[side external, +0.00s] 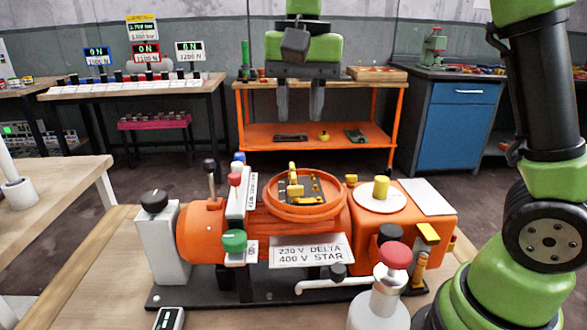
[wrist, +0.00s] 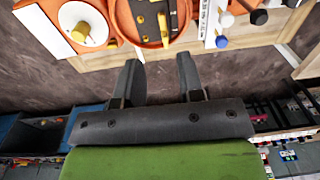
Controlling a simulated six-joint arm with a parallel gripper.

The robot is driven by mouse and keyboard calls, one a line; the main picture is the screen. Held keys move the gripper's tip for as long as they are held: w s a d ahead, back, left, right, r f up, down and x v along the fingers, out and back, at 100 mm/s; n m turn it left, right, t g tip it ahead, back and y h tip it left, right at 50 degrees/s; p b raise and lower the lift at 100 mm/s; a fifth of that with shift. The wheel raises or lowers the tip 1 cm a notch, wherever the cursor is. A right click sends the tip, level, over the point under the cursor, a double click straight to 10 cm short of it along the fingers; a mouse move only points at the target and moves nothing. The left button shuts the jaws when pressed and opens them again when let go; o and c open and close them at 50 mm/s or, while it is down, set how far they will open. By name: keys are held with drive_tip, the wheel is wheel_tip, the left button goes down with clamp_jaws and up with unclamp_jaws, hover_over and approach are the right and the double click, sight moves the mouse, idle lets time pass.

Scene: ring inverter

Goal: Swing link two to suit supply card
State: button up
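My gripper (side external: 300,108) is open and empty, pointing down behind and above the orange motor. Its two fingers also show apart in the wrist view (wrist: 158,72). A round orange terminal box (side external: 272,206) on the motor holds a dark plate with brass-yellow links (side external: 294,188), one standing higher than the others. The box (wrist: 176,40) is at the top of the wrist view, beyond the fingertips. I cannot tell which link is number two. A rating plate (side external: 310,250) reads "230 V DELTA 400 V STAR". A white card (side external: 426,197) lies right of the box, its print unreadable.
A yellow knob on a white disc (side external: 380,192) stands right of the terminal box. A black-knobbed lever (side external: 210,172) and coloured knobs stand left. A red-topped button post (side external: 394,260) is in front. An orange shelf bench (side external: 262,135) stands behind.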

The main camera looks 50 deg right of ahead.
sight(294, 175)
drive_tip(key=f, duration=0.7)
drive_tip(key=w+f, duration=0.1)
drive_tip(key=f, duration=0.2)
drive_tip(key=shift+f, duration=0.3)
